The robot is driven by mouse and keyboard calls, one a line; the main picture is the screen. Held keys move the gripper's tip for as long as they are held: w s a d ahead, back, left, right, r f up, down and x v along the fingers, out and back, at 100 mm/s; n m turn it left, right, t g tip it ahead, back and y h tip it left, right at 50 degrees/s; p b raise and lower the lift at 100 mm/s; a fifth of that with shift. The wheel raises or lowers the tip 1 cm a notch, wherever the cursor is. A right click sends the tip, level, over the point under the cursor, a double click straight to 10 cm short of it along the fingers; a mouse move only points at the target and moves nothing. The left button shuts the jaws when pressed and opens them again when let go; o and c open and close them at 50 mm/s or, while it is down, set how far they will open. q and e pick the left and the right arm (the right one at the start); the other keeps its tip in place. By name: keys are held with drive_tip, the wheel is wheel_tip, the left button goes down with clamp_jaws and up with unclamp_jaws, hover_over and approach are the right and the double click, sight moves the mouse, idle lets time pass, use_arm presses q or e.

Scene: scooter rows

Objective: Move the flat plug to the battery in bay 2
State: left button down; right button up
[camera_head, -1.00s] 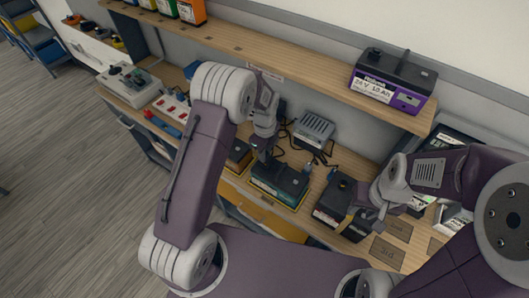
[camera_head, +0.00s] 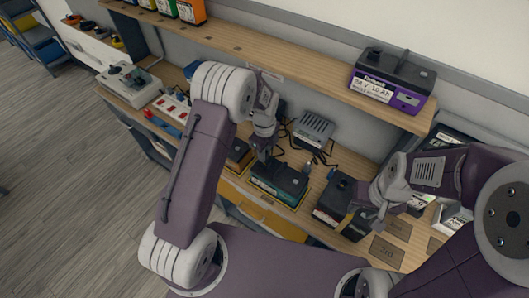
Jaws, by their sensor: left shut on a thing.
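My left gripper (camera_head: 262,155) points down at the far left end of a dark battery with a green edge (camera_head: 279,184) on the bench. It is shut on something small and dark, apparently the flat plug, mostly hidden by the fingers. Another battery (camera_head: 238,157) stands to the left, partly behind my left arm. A third dark battery (camera_head: 336,196) stands to the right. My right gripper (camera_head: 357,215) is beside that battery, near a yellow strip; its finger opening is unclear. Which battery is in bay 2 cannot be read.
A grey charger (camera_head: 314,127) with dark cables stands behind the batteries. Blue connectors (camera_head: 307,167) stand near them. A shelf (camera_head: 290,72) above carries a purple battery (camera_head: 394,80). A red-and-white power strip (camera_head: 172,106) lies at left. Marked bench spots (camera_head: 387,252) at front right are bare.

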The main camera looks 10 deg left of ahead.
use_arm(q)
drive_tip(key=shift+f+b, duration=0.55)
drive_tip(key=shift+f, duration=0.45)
idle(0.5)
drive_tip(key=c, duration=1.2)
unclamp_jaws()
drive_tip(key=shift+r, duration=0.1)
wheel_tip(320, 180, up, 8)
drive_tip(key=shift+r+b, duration=0.25)
drive_tip(key=shift+b, duration=0.4)
drive_tip(key=shift+r, duration=0.2)
